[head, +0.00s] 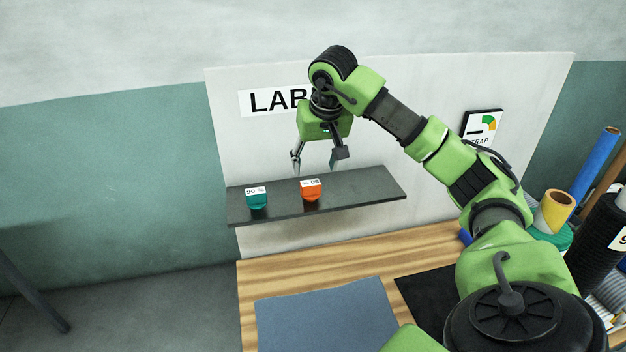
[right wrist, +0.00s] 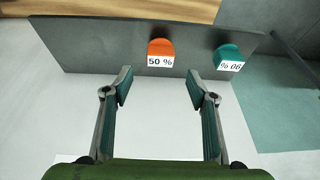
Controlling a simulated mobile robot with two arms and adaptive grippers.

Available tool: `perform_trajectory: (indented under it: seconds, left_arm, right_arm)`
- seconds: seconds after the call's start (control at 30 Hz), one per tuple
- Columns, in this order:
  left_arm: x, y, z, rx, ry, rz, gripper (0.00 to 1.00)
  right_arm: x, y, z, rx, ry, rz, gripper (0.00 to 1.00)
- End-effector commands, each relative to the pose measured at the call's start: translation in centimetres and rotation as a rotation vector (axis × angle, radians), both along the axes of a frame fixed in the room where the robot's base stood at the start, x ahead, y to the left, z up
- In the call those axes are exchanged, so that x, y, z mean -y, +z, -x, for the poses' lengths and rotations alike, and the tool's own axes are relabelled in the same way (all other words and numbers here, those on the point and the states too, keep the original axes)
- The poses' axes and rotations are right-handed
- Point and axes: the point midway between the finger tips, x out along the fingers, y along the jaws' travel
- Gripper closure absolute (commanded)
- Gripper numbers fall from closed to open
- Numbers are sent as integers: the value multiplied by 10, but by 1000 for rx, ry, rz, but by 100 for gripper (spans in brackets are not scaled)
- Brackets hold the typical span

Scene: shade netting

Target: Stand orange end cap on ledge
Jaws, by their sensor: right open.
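The orange end cap (head: 312,191) stands on the dark ledge (head: 360,190), with a white label facing up. In the right wrist view the orange end cap (right wrist: 161,47) shows its label reading 50 %. My right gripper (head: 318,158) is open and empty, just above and behind the orange cap, and apart from it. In the right wrist view its two fingers (right wrist: 160,88) are spread wide with nothing between them. A teal end cap (head: 257,199) stands on the ledge to the left of the orange one. My left gripper is not in view.
A white board (head: 420,90) with a partly hidden label sign rises behind the ledge. Below is a wooden table (head: 430,240) with a blue-grey mat (head: 325,315). Rolls, including a yellow one (head: 556,212), crowd the right side. The ledge's right part is bare.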

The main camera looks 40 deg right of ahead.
Motion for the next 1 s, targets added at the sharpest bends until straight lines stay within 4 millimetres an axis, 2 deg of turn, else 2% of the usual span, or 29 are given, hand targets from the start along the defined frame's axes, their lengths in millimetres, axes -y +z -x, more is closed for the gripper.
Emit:
perform_trajectory:
  seconds: [0.1,0.3,1.0]
  left_arm:
    - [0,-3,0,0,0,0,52]
    - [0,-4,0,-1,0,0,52]
    - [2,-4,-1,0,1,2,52]
  right_arm:
    - [-2,15,4,3,1,-1,47]
    - [-4,26,9,0,0,0,47]
    - [-4,27,9,-1,0,0,47]
